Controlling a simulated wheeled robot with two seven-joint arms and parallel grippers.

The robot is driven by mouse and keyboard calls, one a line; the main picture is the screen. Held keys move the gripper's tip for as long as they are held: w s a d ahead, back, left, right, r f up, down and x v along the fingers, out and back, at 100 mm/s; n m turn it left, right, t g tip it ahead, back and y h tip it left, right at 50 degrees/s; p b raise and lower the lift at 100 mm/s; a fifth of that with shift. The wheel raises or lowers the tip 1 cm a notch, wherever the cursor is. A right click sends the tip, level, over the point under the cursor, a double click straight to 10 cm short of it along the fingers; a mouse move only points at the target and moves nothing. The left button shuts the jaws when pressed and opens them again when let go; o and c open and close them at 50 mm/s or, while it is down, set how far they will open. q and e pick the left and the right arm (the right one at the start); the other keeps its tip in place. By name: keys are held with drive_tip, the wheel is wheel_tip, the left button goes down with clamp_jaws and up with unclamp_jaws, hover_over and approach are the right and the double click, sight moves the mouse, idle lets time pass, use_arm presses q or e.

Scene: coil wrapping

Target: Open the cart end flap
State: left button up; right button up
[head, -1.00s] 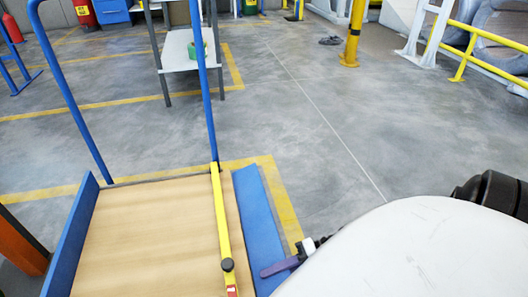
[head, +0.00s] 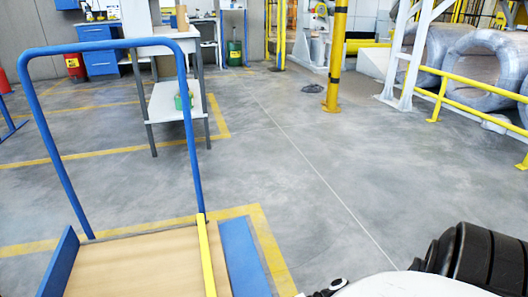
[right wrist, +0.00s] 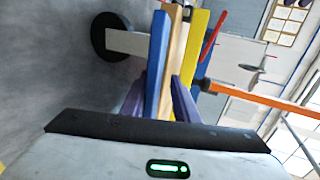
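The cart has a wooden deck (head: 140,262), a tall blue handle frame (head: 186,130), a blue panel on its left side (head: 60,265) and a blue panel on its right side (head: 242,262). A yellow bar (head: 206,262) runs along the deck beside the right panel. In the right wrist view, the purple fingers of my right gripper (right wrist: 159,98) are spread apart, with a blue panel (right wrist: 157,60) seen edge-on between or just beyond them. Contact is unclear. The wood (right wrist: 175,30) and yellow bar (right wrist: 197,45) lie beyond it. My left gripper is out of view.
A grey-legged table (head: 165,95) holding a green item (head: 183,101) stands behind the cart. A yellow post (head: 336,60) and yellow railing (head: 470,85) with wrapped coils (head: 490,60) are at right. Open floor (head: 330,170) lies between.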

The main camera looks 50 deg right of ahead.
drive_tip(key=shift+d, duration=0.1)
drive_tip(key=v, duration=1)
drive_tip(key=shift+s, duration=0.15)
